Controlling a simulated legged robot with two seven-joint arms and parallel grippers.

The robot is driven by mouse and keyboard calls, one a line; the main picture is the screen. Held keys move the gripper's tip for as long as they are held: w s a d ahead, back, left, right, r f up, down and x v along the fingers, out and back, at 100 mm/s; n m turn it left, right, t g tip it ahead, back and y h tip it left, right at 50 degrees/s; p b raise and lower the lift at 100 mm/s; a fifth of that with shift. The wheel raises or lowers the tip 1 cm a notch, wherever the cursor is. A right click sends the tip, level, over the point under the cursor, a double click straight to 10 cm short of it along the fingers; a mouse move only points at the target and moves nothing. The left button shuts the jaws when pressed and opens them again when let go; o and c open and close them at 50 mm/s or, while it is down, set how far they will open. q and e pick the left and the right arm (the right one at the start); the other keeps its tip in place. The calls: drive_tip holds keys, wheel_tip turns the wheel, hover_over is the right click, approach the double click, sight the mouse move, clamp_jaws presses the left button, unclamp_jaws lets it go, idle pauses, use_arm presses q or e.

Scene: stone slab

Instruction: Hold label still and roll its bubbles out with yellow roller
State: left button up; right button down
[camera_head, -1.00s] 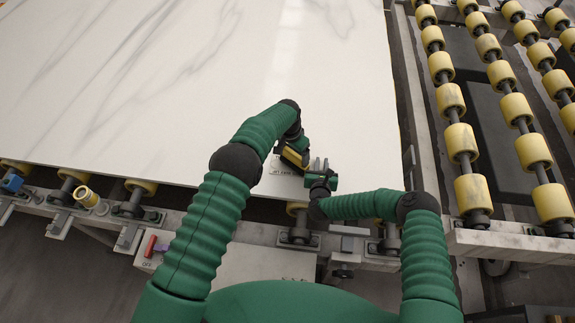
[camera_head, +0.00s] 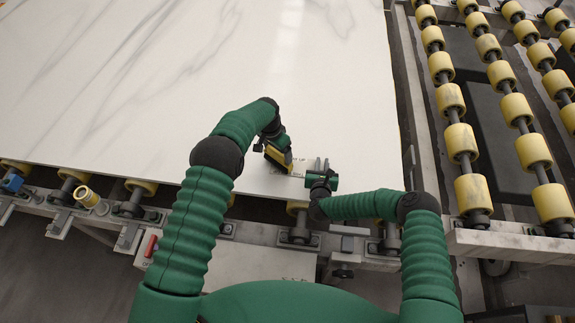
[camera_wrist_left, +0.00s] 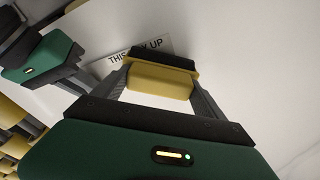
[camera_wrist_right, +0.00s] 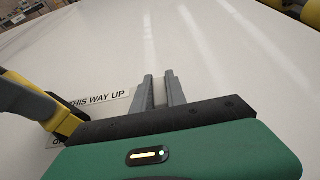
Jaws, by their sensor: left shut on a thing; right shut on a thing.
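The white label (camera_head: 296,170) with black print lies on the pale stone slab (camera_head: 180,90) near its front edge. In the left wrist view its visible print (camera_wrist_left: 118,57) is partly hidden behind the roller. My left gripper (camera_head: 270,147) is shut on the yellow roller (camera_head: 280,158), which has a black edge and sits over the label's left part. Whether the roller presses on the label cannot be told. My right gripper (camera_head: 320,170) is at the label's right end. In the right wrist view its fingers (camera_wrist_right: 158,90) are close together beside the label (camera_wrist_right: 98,100), seemingly on its edge.
A conveyor with rows of yellow rollers (camera_head: 460,142) runs along the right. A frame with yellow wheels (camera_head: 140,186) lies below the slab's front edge. A box with a red switch (camera_head: 150,246) stands in front. The slab behind the label is clear.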

use_arm(q)
drive_tip(key=shift+a+f, duration=0.15)
drive_tip(key=shift+a, duration=0.65)
use_arm(e)
drive_tip(key=shift+d, duration=0.1)
use_arm(q)
drive_tip(key=a+r, duration=0.7)
drive_tip(key=r, duration=0.2)
drive_tip(key=shift+w, duration=0.25)
drive_tip(key=o, duration=0.8)
drive_tip(key=shift+d+r, duration=0.1)
drive_tip(key=c, duration=1.2)
use_arm(e)
drive_tip(key=c, duration=1.3)
unclamp_jaws()
drive_tip(key=shift+o, duration=0.2)
drive_tip(key=v, duration=1.2)
drive_tip(key=shift+f, duration=0.15)
